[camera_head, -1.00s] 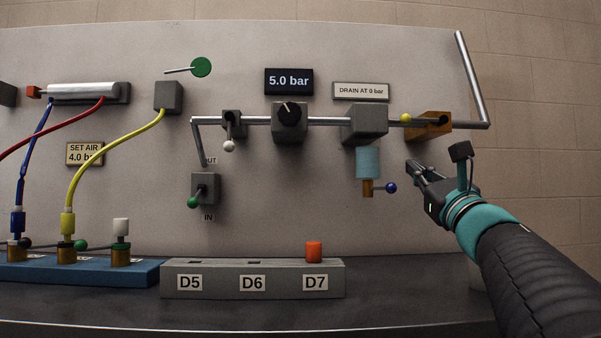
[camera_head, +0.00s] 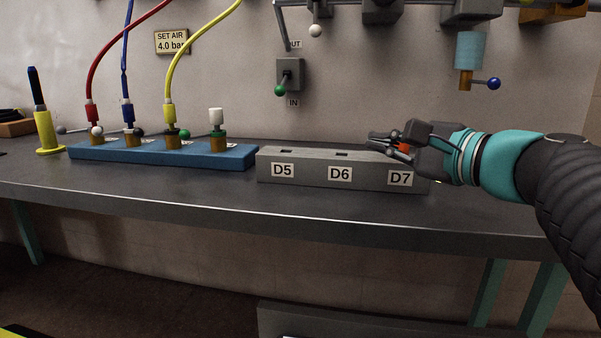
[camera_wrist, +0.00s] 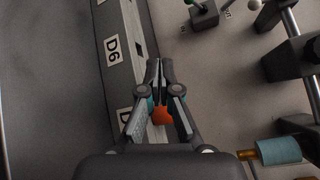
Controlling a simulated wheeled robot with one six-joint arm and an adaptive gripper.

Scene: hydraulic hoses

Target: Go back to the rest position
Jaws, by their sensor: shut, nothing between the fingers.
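My gripper (camera_head: 374,141) is at the right in the head view, above the D7 end of the grey block (camera_head: 310,171). Its fingers are together and hold nothing. An orange-red plug (camera_head: 405,147) stands at D7 and shows partly behind the gripper. In the wrist view the closed fingertips (camera_wrist: 155,68) point along the block, and the orange plug (camera_wrist: 163,116) shows between the finger links, farther off than they are. I cannot tell the exact height of the gripper over the plug.
The blue manifold (camera_head: 160,152) with hoses stands left of the block. The teal cylinder (camera_head: 470,50) with a blue-knobbed drain lever (camera_head: 493,83) hangs above my arm. A valve with a green knob (camera_head: 280,90) is on the panel. The bench front (camera_head: 250,210) is clear.

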